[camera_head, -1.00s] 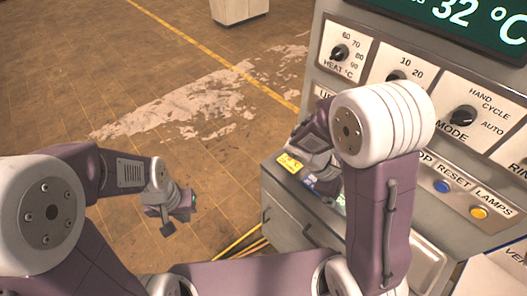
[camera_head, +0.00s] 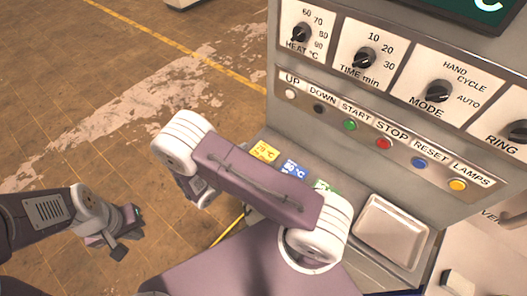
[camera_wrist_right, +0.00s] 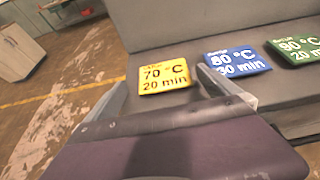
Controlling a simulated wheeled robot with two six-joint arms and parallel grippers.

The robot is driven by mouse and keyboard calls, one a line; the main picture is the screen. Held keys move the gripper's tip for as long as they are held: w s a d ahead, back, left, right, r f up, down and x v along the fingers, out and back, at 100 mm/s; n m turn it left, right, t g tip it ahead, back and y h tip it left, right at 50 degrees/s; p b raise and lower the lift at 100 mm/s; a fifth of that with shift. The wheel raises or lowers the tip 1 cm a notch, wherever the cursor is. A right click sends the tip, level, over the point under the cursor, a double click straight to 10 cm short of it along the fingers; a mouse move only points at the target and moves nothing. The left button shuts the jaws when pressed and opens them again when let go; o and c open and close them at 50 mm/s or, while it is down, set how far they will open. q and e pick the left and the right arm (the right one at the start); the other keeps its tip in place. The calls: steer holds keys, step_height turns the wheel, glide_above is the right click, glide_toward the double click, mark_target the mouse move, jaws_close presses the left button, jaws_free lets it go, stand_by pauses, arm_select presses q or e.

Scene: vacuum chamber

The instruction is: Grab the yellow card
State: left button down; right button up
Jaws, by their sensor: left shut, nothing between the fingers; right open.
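The yellow card (camera_head: 264,151), marked 70 °C 20 min, lies on the grey ledge (camera_wrist_right: 287,121) of the control cabinet. It also shows in the right wrist view (camera_wrist_right: 165,76). My right gripper (camera_wrist_right: 162,82) is open, with one finger to each side of the yellow card in that view; I cannot tell how far above it they are. In the head view my right arm hides most of that gripper. My left gripper (camera_head: 127,243) is shut and empty, off to the left above the floor.
A blue card (camera_head: 294,169) and a green card (camera_head: 326,188) lie right of the yellow one; in the wrist view the right finger is near the blue card. A metal tray (camera_head: 392,232) sits further right. The cabinet's upright panel with knobs and buttons (camera_head: 383,143) rises behind the ledge.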

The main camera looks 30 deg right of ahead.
mark_target(266, 151)
steer(key=shift+d, duration=0.15)
steer(key=p+x, duration=0.1)
steer(key=x, duration=0.3)
steer(key=shift+s+d+f, duration=0.1)
steer(key=shift+d+f, duration=0.1)
steer(key=shift+d, duration=0.1)
steer(key=shift+d+f, duration=0.1)
steer(key=c, duration=1.3)
